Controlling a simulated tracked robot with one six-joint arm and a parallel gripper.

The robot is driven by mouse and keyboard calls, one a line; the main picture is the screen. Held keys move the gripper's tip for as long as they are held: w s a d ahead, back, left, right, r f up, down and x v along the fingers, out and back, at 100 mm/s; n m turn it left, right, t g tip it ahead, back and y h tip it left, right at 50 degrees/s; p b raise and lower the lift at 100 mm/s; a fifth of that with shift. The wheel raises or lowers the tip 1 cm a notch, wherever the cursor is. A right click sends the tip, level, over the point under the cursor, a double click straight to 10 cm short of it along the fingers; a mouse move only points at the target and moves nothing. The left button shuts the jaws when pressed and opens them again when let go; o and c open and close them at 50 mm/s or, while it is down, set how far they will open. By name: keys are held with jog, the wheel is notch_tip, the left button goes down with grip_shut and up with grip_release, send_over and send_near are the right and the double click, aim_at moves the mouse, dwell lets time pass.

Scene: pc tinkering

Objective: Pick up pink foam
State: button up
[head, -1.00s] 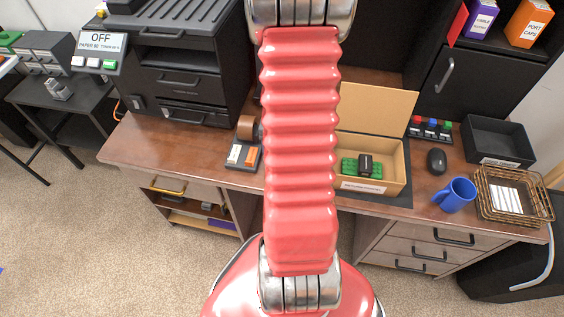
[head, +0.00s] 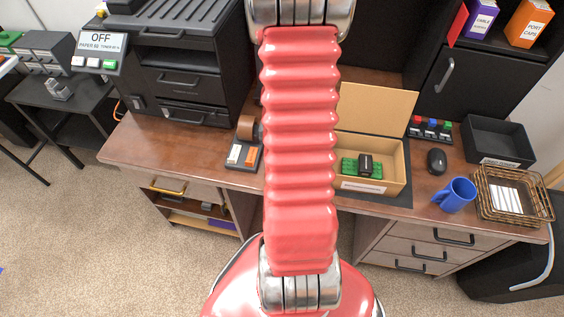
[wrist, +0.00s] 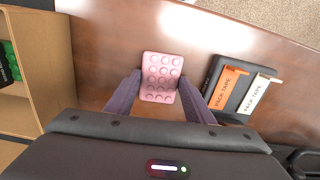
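The pink foam (wrist: 161,77) is a small block with rows of round bumps, in the middle of the wrist view over the brown desktop. My gripper (wrist: 160,78) has one dark finger on each side of it. The fingertips lie against its left and right sides with no clear gap, so the gripper looks shut on it. I cannot tell whether the foam still touches the desk. In the head view my red arm hides the foam and the gripper.
A holder with pack tape labels (wrist: 238,90) stands close to the right of the foam; it also shows in the head view (head: 243,155). An open cardboard box (head: 398,165) with green pieces is to the right. A blue mug (head: 457,195) stands farther right.

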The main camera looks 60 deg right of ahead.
jog(key=c, duration=0.4)
jog(key=shift+r, duration=0.15)
notch_tip(320, 180, up, 10)
jog(key=shift+f, duration=0.15)
dwell(0.4)
dwell(0.5)
